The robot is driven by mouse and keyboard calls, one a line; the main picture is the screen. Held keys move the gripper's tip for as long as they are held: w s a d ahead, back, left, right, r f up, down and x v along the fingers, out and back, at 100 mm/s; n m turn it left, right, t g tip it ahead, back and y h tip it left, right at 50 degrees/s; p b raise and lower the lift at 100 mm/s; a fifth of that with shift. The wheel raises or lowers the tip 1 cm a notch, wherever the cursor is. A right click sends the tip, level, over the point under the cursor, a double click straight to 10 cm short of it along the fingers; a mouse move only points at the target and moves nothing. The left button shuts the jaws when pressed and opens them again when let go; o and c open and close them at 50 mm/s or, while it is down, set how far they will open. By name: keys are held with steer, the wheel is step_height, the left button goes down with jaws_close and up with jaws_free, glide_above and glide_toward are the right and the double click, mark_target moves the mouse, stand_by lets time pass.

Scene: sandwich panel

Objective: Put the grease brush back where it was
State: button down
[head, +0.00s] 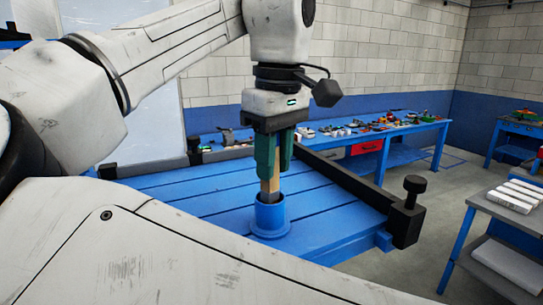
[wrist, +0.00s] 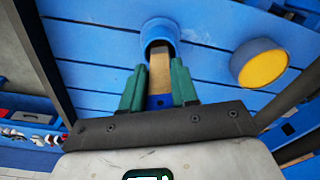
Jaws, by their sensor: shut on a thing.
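The grease brush (head: 270,190) has a flat, pale wooden handle. My gripper (head: 272,165) has green fingers and is shut on the brush, which points straight down. The brush's lower part is inside the mouth of a blue cup-shaped holder (head: 270,217) with a wide base on the blue slatted table. The wrist view shows the brush (wrist: 160,72) between the green fingers and running into the round holder (wrist: 159,30). Its lower end is hidden inside, so I cannot tell whether it touches the bottom.
The blue slatted table (head: 335,215) has dark edge rails and a black knob post (head: 408,215). Behind it is a blue bench (head: 405,128) with several small items.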

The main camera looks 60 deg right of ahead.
steer(key=shift+f, duration=0.45)
steer(key=c, duration=0.9)
jaws_free()
steer(key=shift+o, duration=0.2)
step_height(320, 180, up, 13)
steer(key=b, duration=0.1)
steer(key=shift+s, duration=0.4)
